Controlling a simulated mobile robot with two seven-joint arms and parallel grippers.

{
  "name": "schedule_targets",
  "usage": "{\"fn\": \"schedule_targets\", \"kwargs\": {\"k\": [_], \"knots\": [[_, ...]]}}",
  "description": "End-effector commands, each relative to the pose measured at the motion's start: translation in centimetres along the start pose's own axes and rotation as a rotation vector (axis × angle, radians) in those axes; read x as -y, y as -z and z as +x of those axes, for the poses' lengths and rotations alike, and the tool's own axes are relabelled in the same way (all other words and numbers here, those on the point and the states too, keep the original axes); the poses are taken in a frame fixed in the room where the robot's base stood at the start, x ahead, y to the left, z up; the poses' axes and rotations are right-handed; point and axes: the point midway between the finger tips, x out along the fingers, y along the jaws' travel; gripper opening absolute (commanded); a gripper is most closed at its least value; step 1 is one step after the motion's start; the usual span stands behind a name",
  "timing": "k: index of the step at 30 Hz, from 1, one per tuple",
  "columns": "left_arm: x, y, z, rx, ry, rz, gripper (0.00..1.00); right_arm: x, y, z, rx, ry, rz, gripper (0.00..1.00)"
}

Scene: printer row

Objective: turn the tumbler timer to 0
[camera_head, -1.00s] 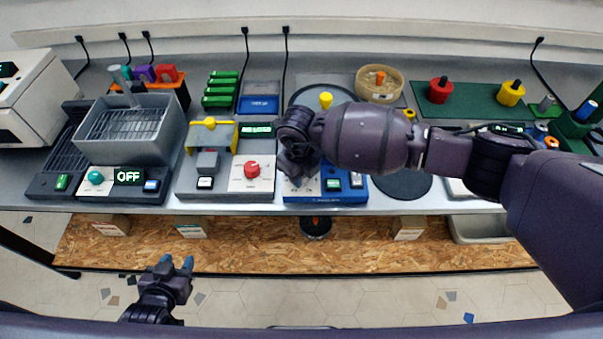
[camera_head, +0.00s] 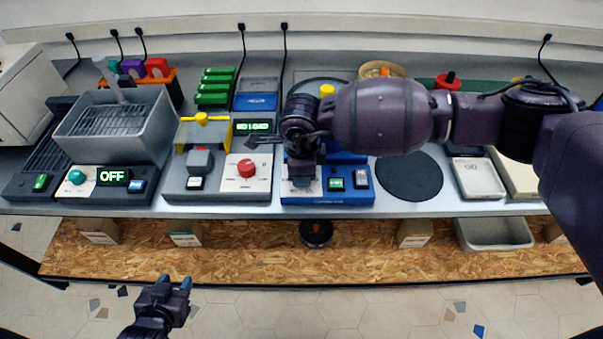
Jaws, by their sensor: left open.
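A blue machine (camera_head: 330,196) stands at the bench's front edge, with a yellow knob (camera_head: 326,91) behind its panel. A pale dial panel (camera_head: 312,194) on its left is mostly covered by my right gripper (camera_head: 301,180), which points down over it. Any knob there is hidden, and I cannot tell whether the fingers touch it. No readable label names the tumbler. To the left, a grey machine has a red knob (camera_head: 246,169) and a "NO LOAD" display (camera_head: 252,127). My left gripper (camera_head: 173,284) is open and empty, low in front of the bench.
A grey basin unit (camera_head: 118,130) with an "OFF" display (camera_head: 113,175) and a teal knob (camera_head: 76,177) stands at left. A round black mat (camera_head: 410,179) lies right of the blue machine.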

Motion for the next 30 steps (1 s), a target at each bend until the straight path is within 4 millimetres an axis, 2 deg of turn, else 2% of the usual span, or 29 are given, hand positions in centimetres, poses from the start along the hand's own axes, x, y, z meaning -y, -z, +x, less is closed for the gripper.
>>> {"fn": "schedule_targets", "kwargs": {"k": [3, 9, 26, 27, 30], "knots": [[0.0, -1.1, 0.1, 0.014, 0.000, 0.000, 0.43, 0.1, -0.1, 0.0, 0.007, 0.002, -0.064, 0.09], [-0.1, -1.6, 0.2, 0.020, 0.000, 0.000, 0.43, 0.1, -0.1, -0.1, 0.013, 0.003, -0.136, 0.09], [-0.1, -1.2, 0.6, 0.010, -0.002, 0.002, 0.43, 0.1, -0.1, -0.3, 0.015, 0.005, -0.170, 0.09], [-0.1, -1.1, 0.6, 0.010, -0.002, 0.002, 0.43, 0.1, -0.1, -0.3, 0.015, 0.005, -0.170, 0.35], [-0.1, -1.1, 0.7, 0.009, -0.002, 0.002, 0.43, 0.1, -0.1, -0.2, 0.014, 0.004, -0.170, 0.50]]}}
